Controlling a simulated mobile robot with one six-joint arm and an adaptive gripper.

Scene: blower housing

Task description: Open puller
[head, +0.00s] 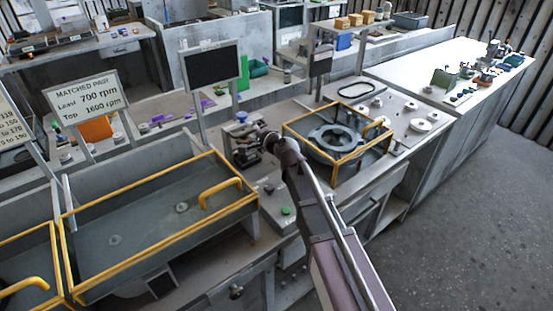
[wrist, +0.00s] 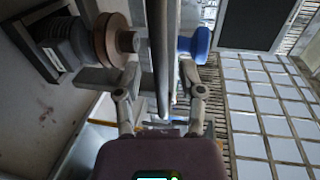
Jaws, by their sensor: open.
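I take the puller to be the small bench device in front of my gripper, but I cannot tell its parts for certain. In the wrist view a long grey bar (wrist: 163,50) runs between my gripper's (wrist: 160,75) fingers. The fingers are open, one on each side of the bar; I cannot tell whether they touch it. A blue knob (wrist: 196,43) lies right of the bar, and a brown disc (wrist: 112,41) on a dark ribbed body lies left. In the head view my gripper (head: 266,140) is at this device, which it partly hides; a blue part (head: 241,117) shows behind.
A yellow-edged tray (head: 140,215) stands left of my arm. A yellow-framed box with a grey ring (head: 335,138) stands close on the right. A dark panel on posts (head: 211,66) rises behind. The floor (head: 470,210) at right is clear.

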